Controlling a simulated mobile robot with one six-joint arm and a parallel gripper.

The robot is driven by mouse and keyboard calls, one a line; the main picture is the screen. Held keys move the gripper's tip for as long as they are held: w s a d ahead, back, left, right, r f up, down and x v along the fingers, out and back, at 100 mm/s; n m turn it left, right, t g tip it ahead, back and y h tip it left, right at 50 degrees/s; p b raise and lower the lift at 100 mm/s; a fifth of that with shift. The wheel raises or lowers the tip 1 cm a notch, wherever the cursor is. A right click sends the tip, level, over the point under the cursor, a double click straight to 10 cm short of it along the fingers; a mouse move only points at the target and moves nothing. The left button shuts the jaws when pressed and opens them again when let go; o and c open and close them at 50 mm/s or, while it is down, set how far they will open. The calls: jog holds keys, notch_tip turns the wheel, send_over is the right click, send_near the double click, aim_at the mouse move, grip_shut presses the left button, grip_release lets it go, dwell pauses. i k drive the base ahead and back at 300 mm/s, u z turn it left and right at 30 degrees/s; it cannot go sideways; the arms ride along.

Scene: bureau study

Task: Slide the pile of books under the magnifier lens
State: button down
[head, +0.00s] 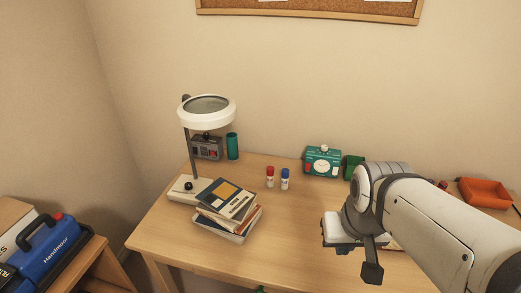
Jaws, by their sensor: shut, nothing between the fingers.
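The pile of books (230,209) lies on the left part of the desk, its several books stacked at uneven angles with a dark-covered one with yellow on top. The magnifier has a round white-rimmed lens (207,107) held up on a dark post above a pale base (187,190). The pile is in front of and right of this base, very close to it; I cannot tell if they touch. In the picture the lens is above and behind the pile. My gripper (372,271) is shut and empty, over the right part of the desk, well right of the pile.
A teal box (322,161), a grey device (207,148) and a teal cup (232,146) stand along the wall. An orange tray (485,193) is far right. The desk (285,235) is clear between pile and gripper.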

aim_at(230, 209)
jog(key=z, duration=1)
jog(key=k, duration=0.95)
jog(key=u, duration=1.6)
jog(key=i, duration=1)
jog(key=u, duration=0.1)
